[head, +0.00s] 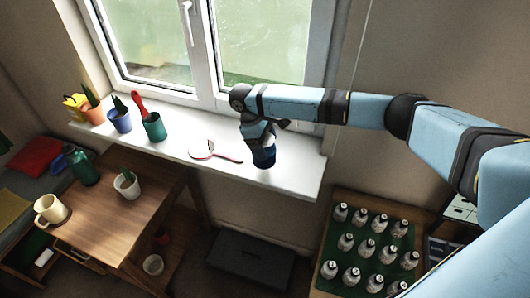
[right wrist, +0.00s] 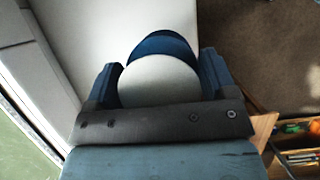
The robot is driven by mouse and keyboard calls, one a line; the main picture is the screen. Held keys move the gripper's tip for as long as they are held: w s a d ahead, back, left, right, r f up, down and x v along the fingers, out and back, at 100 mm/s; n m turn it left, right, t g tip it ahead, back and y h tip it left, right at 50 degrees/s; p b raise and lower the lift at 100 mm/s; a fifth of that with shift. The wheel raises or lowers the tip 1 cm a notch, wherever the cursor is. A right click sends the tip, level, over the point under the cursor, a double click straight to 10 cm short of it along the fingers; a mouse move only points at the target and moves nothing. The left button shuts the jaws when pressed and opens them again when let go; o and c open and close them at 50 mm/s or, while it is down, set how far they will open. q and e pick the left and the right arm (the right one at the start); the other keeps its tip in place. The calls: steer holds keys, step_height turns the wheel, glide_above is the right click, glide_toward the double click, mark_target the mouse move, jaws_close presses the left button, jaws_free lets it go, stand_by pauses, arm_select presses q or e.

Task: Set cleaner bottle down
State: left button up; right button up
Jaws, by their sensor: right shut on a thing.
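The cleaner bottle (head: 264,157) is dark blue in the head view, at the right part of the white windowsill (head: 300,180). My right gripper (head: 262,138) is above it and shut on it. In the right wrist view the bottle's pale round top (right wrist: 158,82) and blue body sit between the two fingers of my right gripper (right wrist: 158,85). The bottle looks upright. Its base is at or just above the sill; I cannot tell whether it touches. My left gripper is not in view.
A white round piece with a red handle (head: 228,158) lies on the sill left of the bottle. A green pot (head: 154,127) and several other pots stand further left. The window (head: 265,45) is behind. Several small bottles (head: 367,248) stand on a green mat at lower right.

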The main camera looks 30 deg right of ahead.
steer(key=shift+f, duration=1.9)
steer(key=o, duration=1.1)
steer(key=shift+f, duration=0.1)
steer(key=shift+c, duration=0.2)
steer(key=b+v, duration=0.1)
steer(key=v, duration=1.1)
steer(key=s+a+f+t+y, duration=0.3)
steer(key=s+a+f+y, duration=0.1)
steer(key=s+a+f, duration=0.6)
steer(key=s+a+f+t+y, duration=0.4)
steer(key=a+f, duration=0.4)
steer(key=f, duration=0.4)
steer(key=s+d+m+t, duration=0.2)
steer(key=s+d, duration=0.3)
steer(key=s, duration=0.4)
steer(key=s+d+m+t+h, duration=0.1)
steer(key=s+d+m+t, duration=0.2)
steer(key=s, duration=0.6)
steer(key=shift+s+d+f+t+h, duration=0.25)
steer(key=shift+s+d+t+h, duration=0.1)
steer(key=shift+d+t, duration=0.85)
